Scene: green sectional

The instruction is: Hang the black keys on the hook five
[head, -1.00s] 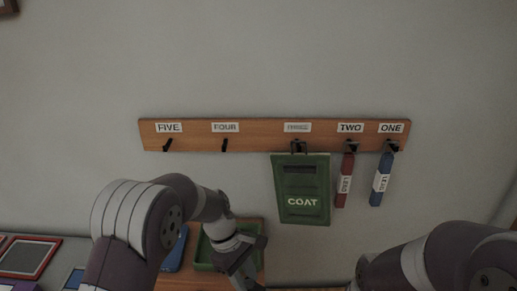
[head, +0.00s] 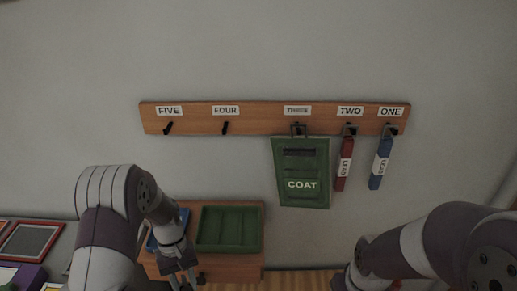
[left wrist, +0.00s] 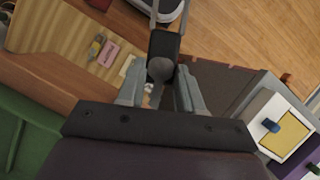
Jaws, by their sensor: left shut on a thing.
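The black keys (left wrist: 164,44), seen as a dark fob with a rounded grey part, are between the fingers of my left gripper (left wrist: 160,88) in the left wrist view. The gripper is shut on them. In the head view my left gripper (head: 182,280) is low, at the front of the wooden cabinet, well below the rack; the keys cannot be made out there. Hook five (head: 168,128) is the black hook under the FIVE label, at the rack's left end. It is bare. My right arm shows at the lower right of the head view, its gripper out of sight.
The wooden rack (head: 262,120) is on the wall. Hook four (head: 225,127) is bare. A green COAT pouch (head: 302,185) hangs at three, a red tag (head: 345,165) at two, a blue tag (head: 381,165) at one. A green tray (head: 230,229) sits on the cabinet.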

